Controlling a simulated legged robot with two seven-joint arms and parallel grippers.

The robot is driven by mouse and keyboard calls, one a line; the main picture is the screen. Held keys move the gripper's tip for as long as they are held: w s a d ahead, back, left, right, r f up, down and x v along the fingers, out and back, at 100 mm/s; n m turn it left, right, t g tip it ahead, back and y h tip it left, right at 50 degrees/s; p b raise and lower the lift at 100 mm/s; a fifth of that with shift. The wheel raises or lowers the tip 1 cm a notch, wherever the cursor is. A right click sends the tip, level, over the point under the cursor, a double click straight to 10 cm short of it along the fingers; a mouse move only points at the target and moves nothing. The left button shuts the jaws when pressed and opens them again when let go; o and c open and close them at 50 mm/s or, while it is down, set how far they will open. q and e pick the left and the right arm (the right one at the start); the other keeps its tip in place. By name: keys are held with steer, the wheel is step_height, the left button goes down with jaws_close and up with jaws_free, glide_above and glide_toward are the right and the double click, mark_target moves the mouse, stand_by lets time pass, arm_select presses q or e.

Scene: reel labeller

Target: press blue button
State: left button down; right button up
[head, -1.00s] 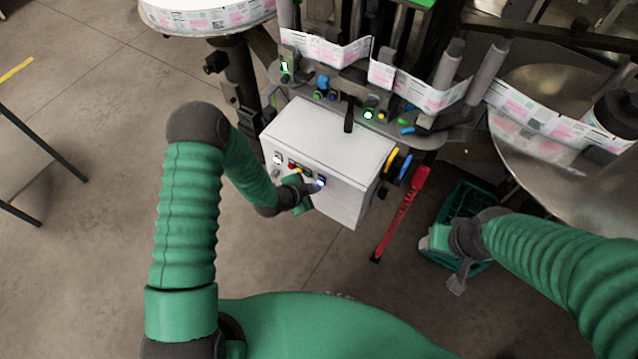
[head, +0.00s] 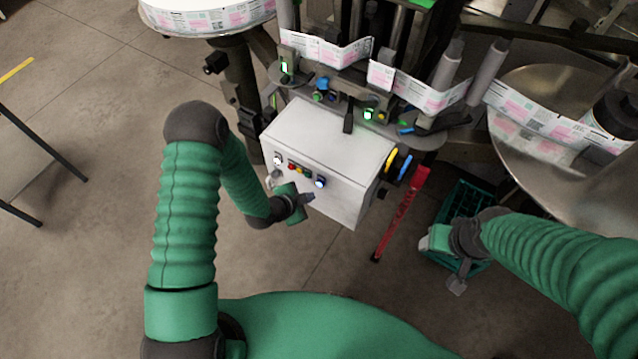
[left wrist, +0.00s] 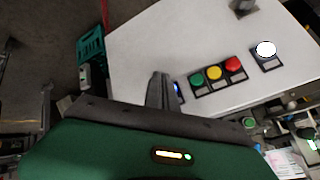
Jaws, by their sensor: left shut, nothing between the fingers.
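The white control box (head: 325,150) has a row of buttons on its front face. The blue button (head: 320,182), at the right end of the row, shows a bright glow. My left gripper (head: 309,198) is shut and empty, just below and left of the blue button, with a gap in the picture between them. In the left wrist view, the shut fingers (left wrist: 160,90) hide most of the blue button (left wrist: 178,90). My right gripper (head: 457,284) hangs by a green crate at the right; its jaw opening is unclear.
Red, yellow and green buttons (left wrist: 214,73) sit beside the blue one, with a white lit button (left wrist: 265,49) farther along. Label tape (head: 425,92) runs above.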

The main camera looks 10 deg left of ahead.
arm_select(q)
steer(key=s, duration=0.1)
steer(key=s+a, duration=0.1)
steer(key=s, duration=0.1)
steer(key=shift+s+a, duration=0.1)
steer(key=shift+s, duration=0.05)
stand_by(0.7)
steer(key=s+a+r+n+g+y+b, duration=0.35)
steer(key=a+r+n, duration=0.2)
steer(key=r, duration=0.35)
steer(key=s+r+n+g+b, duration=0.2)
steer(key=s+r+n, duration=0.5)
steer(key=s, duration=0.2)
steer(key=shift+s+d, duration=0.2)
steer(key=shift+d, duration=0.2)
steer(key=shift+d, duration=0.1)
stand_by(0.5)
